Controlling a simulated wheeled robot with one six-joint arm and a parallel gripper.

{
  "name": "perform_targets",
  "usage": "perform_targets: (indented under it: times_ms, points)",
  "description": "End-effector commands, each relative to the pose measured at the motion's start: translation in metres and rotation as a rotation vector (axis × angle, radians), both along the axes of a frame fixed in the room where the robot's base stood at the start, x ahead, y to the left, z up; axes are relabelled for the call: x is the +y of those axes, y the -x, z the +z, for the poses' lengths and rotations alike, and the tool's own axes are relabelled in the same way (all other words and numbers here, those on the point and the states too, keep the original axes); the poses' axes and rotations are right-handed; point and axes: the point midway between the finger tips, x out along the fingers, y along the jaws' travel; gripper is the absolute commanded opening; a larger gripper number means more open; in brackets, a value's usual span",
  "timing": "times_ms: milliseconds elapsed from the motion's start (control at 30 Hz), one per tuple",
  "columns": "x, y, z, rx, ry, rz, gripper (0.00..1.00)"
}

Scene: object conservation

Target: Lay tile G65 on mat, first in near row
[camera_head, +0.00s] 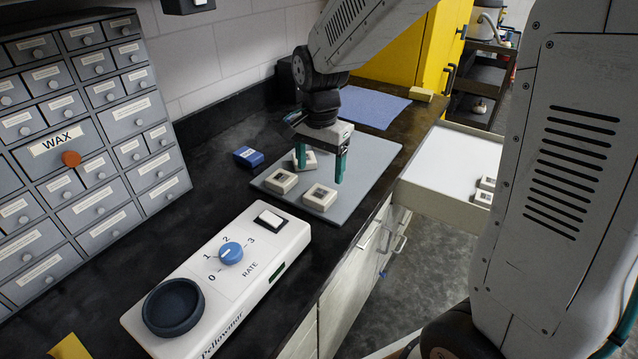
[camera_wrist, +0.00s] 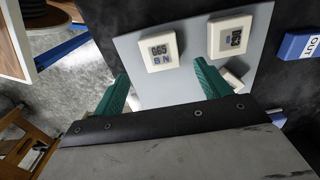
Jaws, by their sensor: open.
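Tile G65 (camera_wrist: 160,51) lies flat on the grey mat (camera_head: 372,160), at its near right corner in the head view, where it is the pale square tile (camera_head: 320,197). A second tile (camera_head: 281,181) lies to its left, and a third (camera_head: 307,161) lies behind that one, partly hidden by my gripper. My gripper (camera_head: 321,174) is open and empty just behind G65, low over the mat. In the wrist view its green fingers (camera_wrist: 164,84) stand apart below G65, with nothing between them.
A blue block marked OUT (camera_head: 248,157) sits left of the mat. An open drawer (camera_head: 445,165) with more tiles (camera_head: 485,190) is at the right. A white dial device (camera_head: 225,275) stands in front. A blue cloth (camera_head: 372,107) and yellow block (camera_head: 421,94) lie behind.

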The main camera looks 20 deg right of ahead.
Motion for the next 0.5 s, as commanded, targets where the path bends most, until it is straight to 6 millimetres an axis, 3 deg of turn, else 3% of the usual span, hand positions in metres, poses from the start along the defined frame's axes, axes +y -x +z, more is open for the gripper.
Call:
perform_targets:
  times_ms: [200,500]
  points:
    - [0.000,0.000,0.037,-0.002,0.000,0.000,0.76]
    - [-0.001,0.004,0.052,-0.002,0.000,0.013,0.76]
